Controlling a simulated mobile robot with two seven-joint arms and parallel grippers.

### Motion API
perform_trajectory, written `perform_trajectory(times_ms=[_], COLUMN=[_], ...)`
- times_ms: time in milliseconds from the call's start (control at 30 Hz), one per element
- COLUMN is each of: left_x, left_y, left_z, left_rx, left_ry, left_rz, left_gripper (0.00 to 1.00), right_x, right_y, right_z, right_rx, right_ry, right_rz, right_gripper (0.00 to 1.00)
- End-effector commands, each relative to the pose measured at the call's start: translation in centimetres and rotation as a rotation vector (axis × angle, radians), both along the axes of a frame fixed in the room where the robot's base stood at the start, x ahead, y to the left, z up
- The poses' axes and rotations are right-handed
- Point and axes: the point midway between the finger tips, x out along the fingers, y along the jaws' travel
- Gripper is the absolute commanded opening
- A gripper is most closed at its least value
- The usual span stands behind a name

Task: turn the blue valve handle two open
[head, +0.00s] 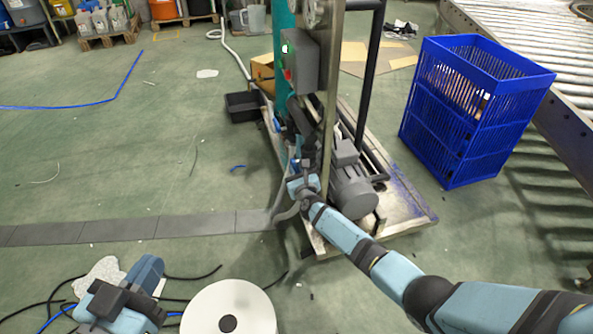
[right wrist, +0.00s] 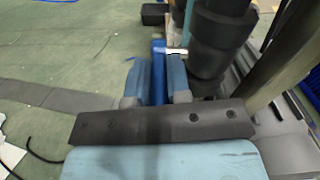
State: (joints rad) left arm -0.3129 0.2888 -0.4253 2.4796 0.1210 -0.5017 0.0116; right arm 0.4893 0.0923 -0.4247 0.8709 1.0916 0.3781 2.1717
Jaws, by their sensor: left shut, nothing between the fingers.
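The blue valve handle (right wrist: 158,72) stands upright between the two fingers of my right gripper (right wrist: 157,88) in the right wrist view. The fingers lie close against both sides of it, with no clear gap showing. In the head view my right gripper (head: 303,184) is at the lower pipework of the pump skid, and it hides most of the handle there. My left gripper (head: 146,272) is shut and empty, low at the left of the head view, far from the valve.
The grey motor (head: 353,193) and skid frame (head: 405,213) lie close to my right arm. A control box (head: 301,62) is above. A blue crate (head: 455,125) stands at right, beside a roller conveyor (head: 515,35). A white round object (head: 250,300) is near my left gripper. Floor left is mostly open.

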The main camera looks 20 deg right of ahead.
Motion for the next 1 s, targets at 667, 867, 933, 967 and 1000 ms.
perform_trajectory(times_ms=[667,867,933,967,1000], left_x=[1.2,1.2,1.2,1.2,1.2], left_y=[0.9,0.8,0.8,0.8,0.8], left_z=[0.4,0.4,0.4,0.4,0.4], left_rx=[0.099,0.098,0.098,0.098,0.098], left_ry=[-0.181,-0.178,-0.178,-0.178,-0.178], left_rz=[0.012,0.011,0.011,0.011,0.011], left_gripper=[0.00,0.00,0.00,0.00,0.00], right_x=[0.4,0.3,0.3,0.3,0.3], right_y=[-0.1,0.0,0.0,0.0,0.0], right_z=[-1.4,-1.5,-1.5,-1.5,-1.5], right_rx=[-0.002,-0.001,-0.001,-0.001,-0.001], right_ry=[-0.348,-0.374,-0.374,-0.374,-0.373], right_rz=[-0.005,0.000,0.000,0.000,0.000], right_gripper=[0.00,0.00,0.00,0.00,0.00])
